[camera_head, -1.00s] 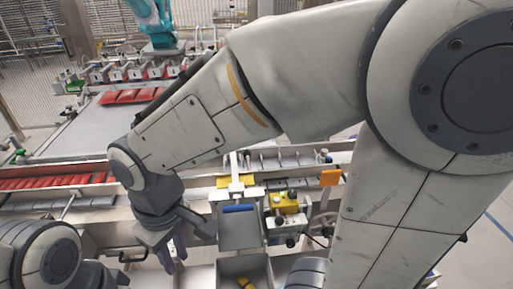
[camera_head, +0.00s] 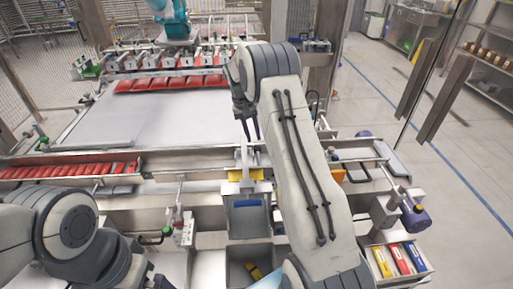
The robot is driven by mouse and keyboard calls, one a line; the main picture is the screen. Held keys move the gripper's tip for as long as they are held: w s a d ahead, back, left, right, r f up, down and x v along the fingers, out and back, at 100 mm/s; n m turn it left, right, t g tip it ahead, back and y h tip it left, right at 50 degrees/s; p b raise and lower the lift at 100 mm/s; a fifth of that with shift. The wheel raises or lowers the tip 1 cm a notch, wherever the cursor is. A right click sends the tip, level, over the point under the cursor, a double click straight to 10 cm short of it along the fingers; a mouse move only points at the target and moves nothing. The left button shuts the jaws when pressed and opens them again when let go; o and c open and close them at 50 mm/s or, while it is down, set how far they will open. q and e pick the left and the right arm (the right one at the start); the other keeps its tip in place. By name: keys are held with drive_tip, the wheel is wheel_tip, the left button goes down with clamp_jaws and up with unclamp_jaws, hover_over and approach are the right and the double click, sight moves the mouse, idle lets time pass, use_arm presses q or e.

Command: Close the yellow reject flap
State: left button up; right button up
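A yellow plate (camera_head: 259,175), which looks like the reject flap, sits at the top of a grey chute (camera_head: 249,222), behind a pale T-shaped bar. Whether it stands open or closed I cannot tell. My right gripper (camera_head: 250,132) is above and behind the plate, its dark fingers pointing down over the conveyor side. The fingers look parted with nothing between them, and they appear clear of the plate. My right arm covers the area right of the chute. My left arm shows at the lower left; its gripper is not in view.
Behind is a wide grey conveyor (camera_head: 175,120) with red packs (camera_head: 160,84) at its far end. A grey bin (camera_head: 236,270) with a yellow item is below the chute. An orange plate (camera_head: 357,176) and a box of coloured packs (camera_head: 403,261) are on the right.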

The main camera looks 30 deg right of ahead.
sight(257, 152)
drive_tip(key=f, duration=0.2)
drive_tip(key=f+p, duration=0.1)
drive_tip(key=d+f+p, duration=0.1)
drive_tip(key=f, duration=0.1)
drive_tip(key=shift+s+f, duration=0.3)
drive_tip(key=shift+f, duration=0.05)
drive_tip(key=shift+d+f, duration=0.1)
drive_tip(key=shift+f, duration=0.7)
clamp_jaws()
drive_tip(key=shift+w+r, duration=0.1)
